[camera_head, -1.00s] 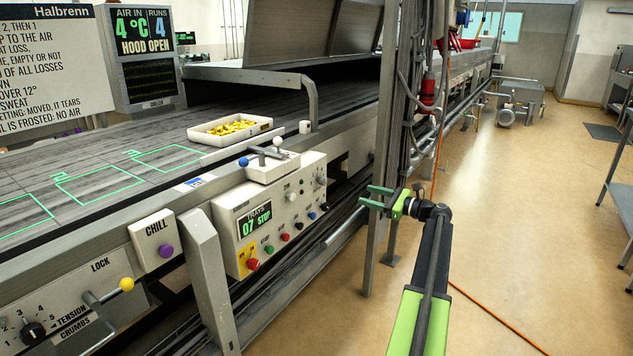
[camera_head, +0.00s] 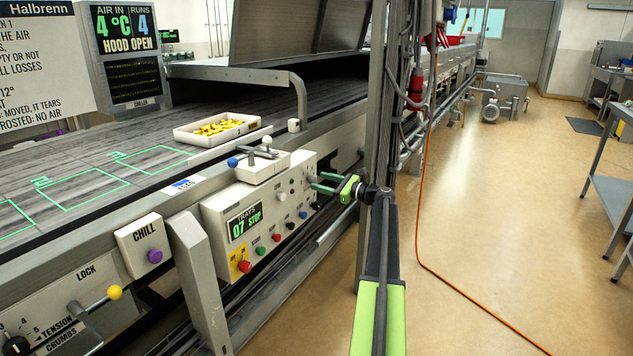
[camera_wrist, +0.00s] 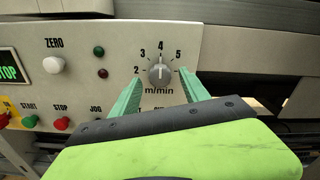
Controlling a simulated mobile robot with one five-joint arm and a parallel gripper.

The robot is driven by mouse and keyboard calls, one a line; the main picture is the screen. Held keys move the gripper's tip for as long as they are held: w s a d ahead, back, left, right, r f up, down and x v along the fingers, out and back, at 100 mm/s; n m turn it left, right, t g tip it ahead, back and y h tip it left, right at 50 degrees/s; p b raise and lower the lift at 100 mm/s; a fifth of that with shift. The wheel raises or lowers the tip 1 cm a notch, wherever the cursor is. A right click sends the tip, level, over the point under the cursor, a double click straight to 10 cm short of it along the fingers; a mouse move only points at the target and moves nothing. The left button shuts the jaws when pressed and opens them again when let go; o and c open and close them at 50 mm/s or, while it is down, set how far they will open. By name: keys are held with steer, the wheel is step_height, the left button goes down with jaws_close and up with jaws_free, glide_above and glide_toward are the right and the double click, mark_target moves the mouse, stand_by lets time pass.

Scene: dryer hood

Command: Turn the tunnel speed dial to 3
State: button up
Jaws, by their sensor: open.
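The tunnel speed dial (camera_wrist: 160,73) is a grey knob on the pale control panel, with numbers 2 to 5 around it and "m/min" below. Its pointer mark looks roughly upright, towards the 4. In the wrist view my gripper (camera_wrist: 161,78) is open, with one green finger to the left of the dial and one to the right. I cannot tell whether either finger touches it. In the head view my gripper (camera_head: 317,181) is at the right end of the control panel (camera_head: 215,218), and the dial is hard to make out there.
The panel also carries the white ZERO knob (camera_wrist: 53,64), a green START button (camera_wrist: 29,123) and a red STOP button (camera_wrist: 62,123). A grey upright post (camera_head: 378,90) stands close beside my arm. The floor to the right (camera_head: 490,220) is open, crossed by an orange hose (camera_head: 432,265).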

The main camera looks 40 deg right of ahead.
mark_target(316, 180)
steer(key=shift+x, duration=1.55)
jaws_close()
